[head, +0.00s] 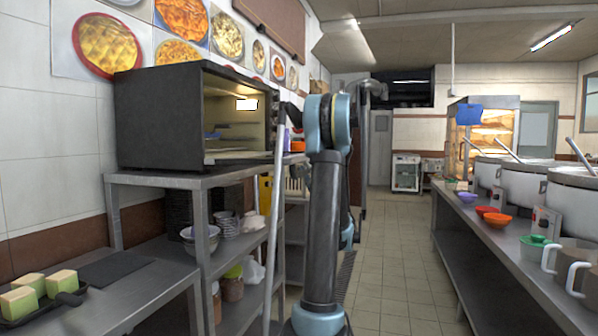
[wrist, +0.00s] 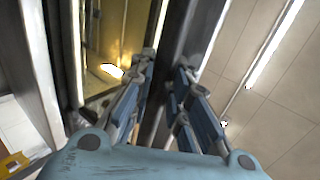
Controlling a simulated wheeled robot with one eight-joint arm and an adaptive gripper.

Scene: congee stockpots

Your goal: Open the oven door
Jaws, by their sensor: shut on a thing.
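The oven (head: 160,115) is a dark box on a steel shelf at the left of the head view. Its lit yellow interior shows at the front, and I cannot tell whether the door stands slightly ajar. In the wrist view, my gripper (wrist: 165,68) has its two blue fingers on either side of a dark upright bar, the door handle (wrist: 185,35), and is shut on it. The lit oven front (wrist: 110,45) is just left of the handle. In the head view, my arm hides the gripper and the handle.
The steel shelf (head: 200,183) holds bowls (head: 197,240) and jars below the oven. A pale slanted pole (head: 274,200) stands before the shelf. The tiled aisle (head: 390,265) is clear. A counter (head: 475,225) with large pots (head: 523,183) lines the right side.

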